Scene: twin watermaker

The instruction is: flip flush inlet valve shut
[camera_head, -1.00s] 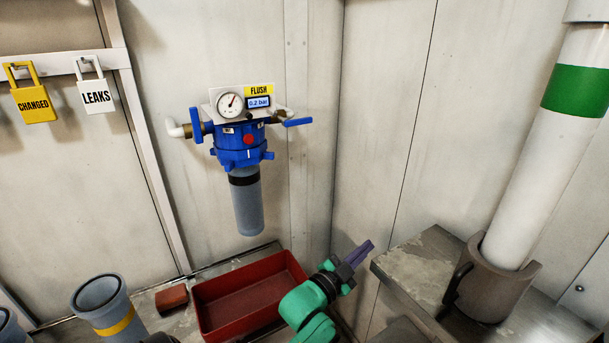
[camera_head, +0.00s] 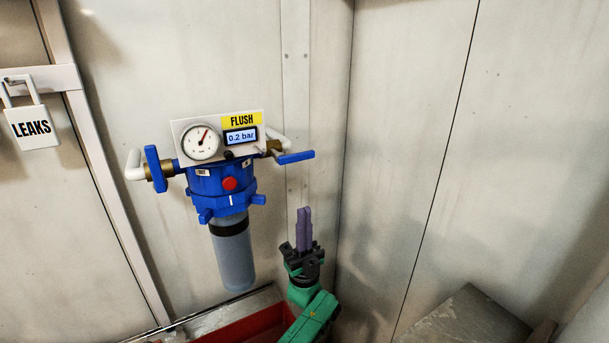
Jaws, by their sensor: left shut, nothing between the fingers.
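The blue flush filter unit (camera_head: 218,180) is on the wall, with a yellow FLUSH label (camera_head: 241,119), a round gauge (camera_head: 201,141) and a display (camera_head: 241,136) reading 0.2 bar. A blue valve handle (camera_head: 155,169) on its left stands nearly upright beside a brass fitting. A second blue handle (camera_head: 296,158) on its right points sideways to the right, nearly level. I cannot tell from labels which one is the inlet. My left gripper (camera_head: 304,222) has purple fingers, shut and empty, pointing up below the right handle and apart from it. My right gripper is not in view.
A grey filter bowl (camera_head: 233,260) hangs under the blue head. A red tray (camera_head: 245,332) shows at the bottom edge, partly behind my arm. The wall right of the corner is clear.

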